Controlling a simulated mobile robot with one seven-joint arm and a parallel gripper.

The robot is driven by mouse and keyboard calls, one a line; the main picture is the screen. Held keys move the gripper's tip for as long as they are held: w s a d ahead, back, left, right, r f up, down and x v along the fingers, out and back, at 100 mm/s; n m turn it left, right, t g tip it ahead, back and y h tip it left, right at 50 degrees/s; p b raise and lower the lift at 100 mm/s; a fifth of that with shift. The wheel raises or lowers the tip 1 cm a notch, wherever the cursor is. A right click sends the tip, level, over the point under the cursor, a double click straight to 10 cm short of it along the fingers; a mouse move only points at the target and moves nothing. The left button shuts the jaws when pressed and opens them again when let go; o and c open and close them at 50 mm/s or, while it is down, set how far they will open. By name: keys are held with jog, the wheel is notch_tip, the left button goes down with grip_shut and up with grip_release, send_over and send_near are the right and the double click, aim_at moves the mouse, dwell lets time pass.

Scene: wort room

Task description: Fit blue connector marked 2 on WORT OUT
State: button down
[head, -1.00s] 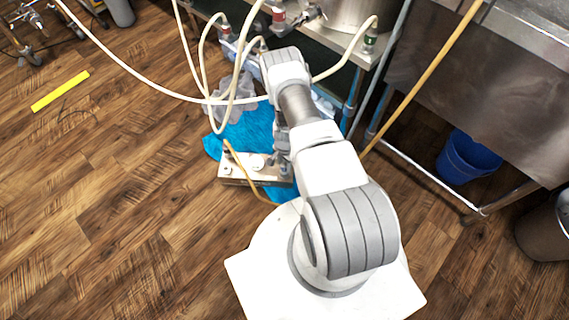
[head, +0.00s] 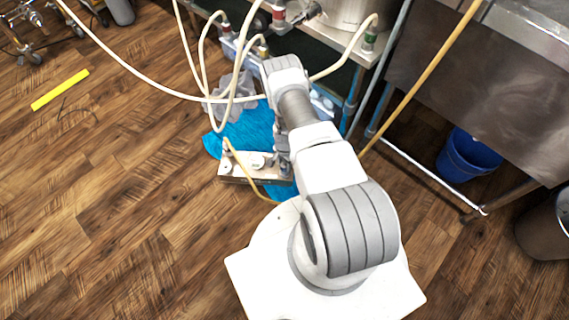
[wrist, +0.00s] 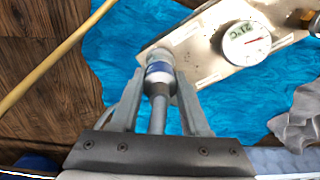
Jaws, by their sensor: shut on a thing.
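In the wrist view my gripper (wrist: 162,84) is shut on a connector with a blue band (wrist: 159,69). A grey hose or stem (wrist: 158,115) runs back from it between the fingers. No number is readable on it. The connector's far end overlaps the near corner of the metal chiller body (wrist: 205,62); I cannot tell whether they touch. A round dial thermometer (wrist: 246,43) on that body reads about 21 °C. In the head view the chiller (head: 235,172) stands on the floor left of my arm, and my gripper is mostly hidden. No WORT OUT label is readable.
A blue mat (head: 245,130) lies under the chiller. A yellow hose (head: 243,172) hangs by it. Cream hoses (head: 205,75) loop above, left of my arm. A grey crumpled cloth (wrist: 298,118) lies at right. A steel table (head: 440,60) and blue bucket (head: 468,155) stand right.

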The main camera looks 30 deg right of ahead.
jog(key=shift+f, duration=0.35)
jog(key=shift+c, duration=1.6)
grip_release()
notch_tip(320, 180, up, 17)
jog(key=p, duration=0.7)
jog(key=shift+r, duration=0.2)
